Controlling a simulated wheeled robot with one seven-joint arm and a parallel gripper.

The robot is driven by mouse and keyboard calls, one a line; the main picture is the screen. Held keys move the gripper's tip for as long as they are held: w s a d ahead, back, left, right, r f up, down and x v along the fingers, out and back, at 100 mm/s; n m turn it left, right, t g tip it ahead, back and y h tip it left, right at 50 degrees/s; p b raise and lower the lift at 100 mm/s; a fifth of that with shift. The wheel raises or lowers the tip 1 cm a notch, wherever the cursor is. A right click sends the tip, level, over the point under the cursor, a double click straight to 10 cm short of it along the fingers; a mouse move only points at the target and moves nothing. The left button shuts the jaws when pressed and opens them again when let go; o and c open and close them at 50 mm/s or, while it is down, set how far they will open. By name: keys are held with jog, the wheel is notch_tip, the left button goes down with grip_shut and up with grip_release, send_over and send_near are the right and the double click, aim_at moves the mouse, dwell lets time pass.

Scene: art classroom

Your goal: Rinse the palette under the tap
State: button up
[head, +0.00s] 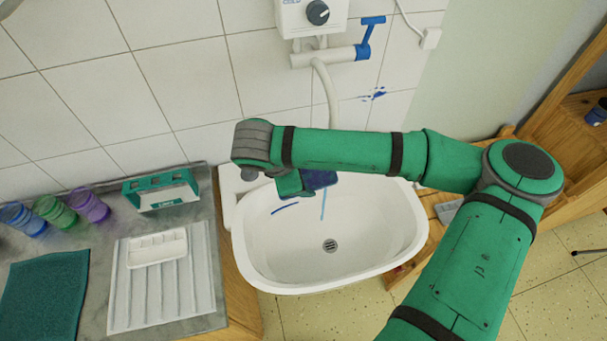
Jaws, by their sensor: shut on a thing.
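My gripper (302,186) is over the back of the white sink (243,262), partly hidden by my own arm. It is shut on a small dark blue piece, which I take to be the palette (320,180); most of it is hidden. A thin bluish stream (323,206) runs down from it into the basin. The tap's white spout (326,88) comes down from the wall and passes behind my arm, so its mouth is hidden. Its blue lever (367,38) is at the upper right. A blue streak (285,208) marks the basin's left side.
A teal holder (162,190), several coloured cups (54,212) and a teal cloth (45,300) are nearby. Wooden shelving (570,75) is at the right. The front of the basin is clear.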

jog(key=shift+s+d, duration=0.15)
jog(key=shift+s+d, duration=0.25)
jog(key=shift+d, duration=0.1)
jog(key=shift+w+a, duration=0.15)
jog(key=shift+a, duration=0.05)
jog(key=shift+w+a, duration=0.25)
jog(key=shift+a, duration=0.05)
dwell(0.3)
jog(key=shift+s+d, duration=0.1)
jog(key=shift+d, duration=0.05)
jog(key=shift+s+d, duration=0.25)
jog(key=shift+d, duration=0.1)
dwell(0.4)
jog(key=s+a, duration=0.5)
jog(key=s, duration=0.1)
jog(key=shift+s, duration=0.25)
dwell(0.4)
